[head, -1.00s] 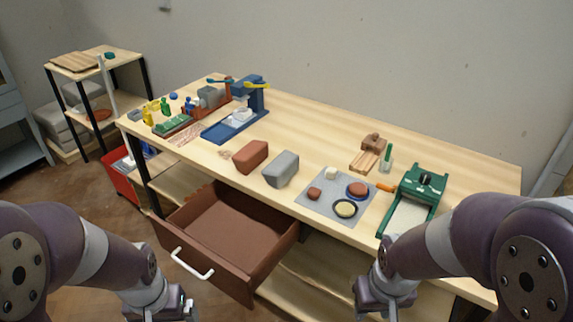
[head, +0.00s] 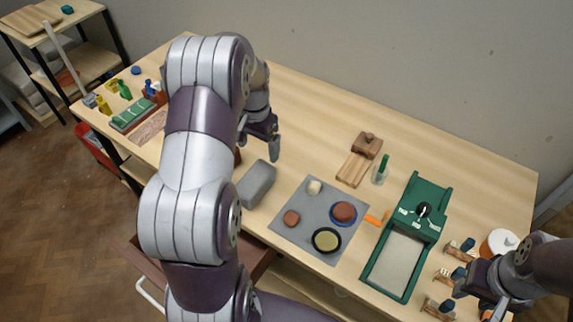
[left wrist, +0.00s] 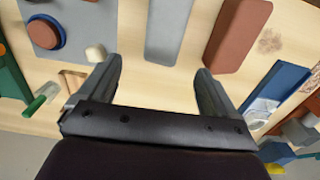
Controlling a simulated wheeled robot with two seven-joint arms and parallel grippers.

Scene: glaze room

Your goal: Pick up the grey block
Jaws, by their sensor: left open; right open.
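The grey block (head: 257,184) lies on the table left of the grey mat, partly hidden by my left arm in the head view. It also shows in the left wrist view (left wrist: 168,28), at the top edge between the lines of the fingers. My left gripper (head: 260,146) is open and empty, above the table and beyond the block toward the wall. In the left wrist view the open fingers (left wrist: 155,85) are apart from the block. My right gripper (head: 496,312) is open at the bottom right, partly cut off.
A red-brown block (left wrist: 239,32) lies beside the grey block, mostly hidden in the head view. The grey mat (head: 290,228) holds several small items. A green device (head: 432,190) stands to the right. The open drawer's handle (head: 149,296) shows below the table.

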